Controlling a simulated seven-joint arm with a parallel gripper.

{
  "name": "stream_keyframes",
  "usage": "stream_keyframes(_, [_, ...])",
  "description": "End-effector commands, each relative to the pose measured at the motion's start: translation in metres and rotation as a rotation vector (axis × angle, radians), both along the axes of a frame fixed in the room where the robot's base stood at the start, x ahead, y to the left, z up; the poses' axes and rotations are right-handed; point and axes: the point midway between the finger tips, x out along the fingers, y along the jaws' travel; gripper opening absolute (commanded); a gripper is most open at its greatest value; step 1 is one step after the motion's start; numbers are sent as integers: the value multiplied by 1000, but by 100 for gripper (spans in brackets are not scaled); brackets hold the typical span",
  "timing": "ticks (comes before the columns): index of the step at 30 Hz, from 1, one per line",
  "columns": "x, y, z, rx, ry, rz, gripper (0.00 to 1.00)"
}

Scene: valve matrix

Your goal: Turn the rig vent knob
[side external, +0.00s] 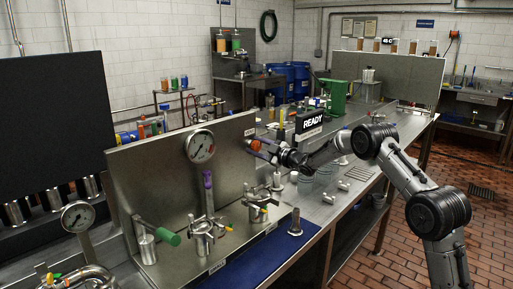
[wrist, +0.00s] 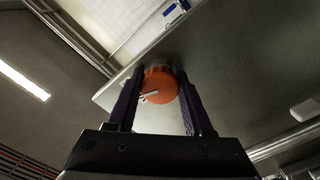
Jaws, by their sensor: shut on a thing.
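An orange round knob (wrist: 160,86) with a pale pointer mark sits on the grey upright panel in the wrist view. My gripper (wrist: 158,92) has its two dark fingers on either side of the knob, shut on it. In the side external view the orange knob (side external: 254,145) shows at the right part of the steel back panel. There my gripper (side external: 262,150) reaches to it from the right. I cannot read any label naming the knob.
The steel back panel (side external: 150,170) carries a round gauge (side external: 200,146). Clamped vessels, a green-handled valve (side external: 168,235) and a purple-topped post (side external: 208,190) stand below. Small metal fittings lie on the bench to the right.

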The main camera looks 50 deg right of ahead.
Motion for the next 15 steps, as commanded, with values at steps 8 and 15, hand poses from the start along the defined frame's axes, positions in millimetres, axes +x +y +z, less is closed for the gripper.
stream_keyframes(8, [0, 0, 0, -99, 1, 0, 0])
stream_keyframes(15, [0, 0, 0, -122, 1, 0, 0])
